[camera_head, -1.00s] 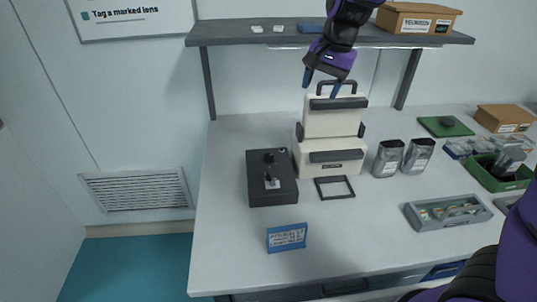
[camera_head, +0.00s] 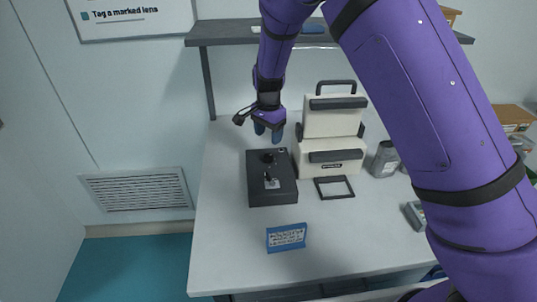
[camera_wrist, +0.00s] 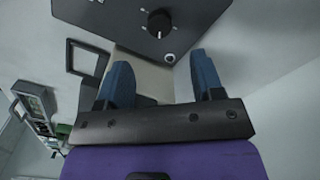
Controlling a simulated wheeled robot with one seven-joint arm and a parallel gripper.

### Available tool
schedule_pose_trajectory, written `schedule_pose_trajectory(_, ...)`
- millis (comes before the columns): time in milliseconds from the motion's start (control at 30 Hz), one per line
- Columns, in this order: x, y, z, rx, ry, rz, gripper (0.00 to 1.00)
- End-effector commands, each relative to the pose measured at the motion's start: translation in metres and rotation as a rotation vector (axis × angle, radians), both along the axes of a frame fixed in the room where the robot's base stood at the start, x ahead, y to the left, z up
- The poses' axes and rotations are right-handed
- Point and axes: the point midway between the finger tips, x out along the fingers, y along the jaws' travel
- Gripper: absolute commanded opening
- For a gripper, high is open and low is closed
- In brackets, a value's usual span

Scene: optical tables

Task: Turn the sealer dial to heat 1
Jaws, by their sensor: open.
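A black control box (camera_head: 258,193) lies on the table. In the wrist view the dial (camera_wrist: 159,22) has a white pointer line, at the lower side of the picture. The cream sealer (camera_head: 332,122) with black handles stands right of the box. My gripper (camera_head: 268,132) is open and empty, above and behind the dial. In the wrist view its two blue fingers (camera_wrist: 160,68) are apart, with the dial beyond them, not touched.
A black square frame (camera_head: 334,187) lies in front of the sealer. A grey pouch (camera_head: 385,159) stands to the right, partly behind my arm. A shelf (camera_head: 220,33) runs overhead. The table's left front is clear.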

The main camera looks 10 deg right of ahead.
Motion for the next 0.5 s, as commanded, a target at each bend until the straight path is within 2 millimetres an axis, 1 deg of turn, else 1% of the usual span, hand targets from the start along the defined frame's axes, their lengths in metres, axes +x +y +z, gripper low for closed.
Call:
schedule_pose_trajectory(33, -0.001, -0.001, -0.010, -0.003, 0.004, 0.000, 0.61)
schedule_pose_trajectory(100, -0.001, -0.001, -0.023, -0.002, 0.004, 0.000, 0.61)
schedule_pose_trajectory(300, -0.001, -0.001, -0.057, -0.002, 0.004, 0.001, 0.61)
schedule_pose_trajectory(500, -0.001, -0.001, -0.078, -0.001, 0.002, 0.002, 0.61)
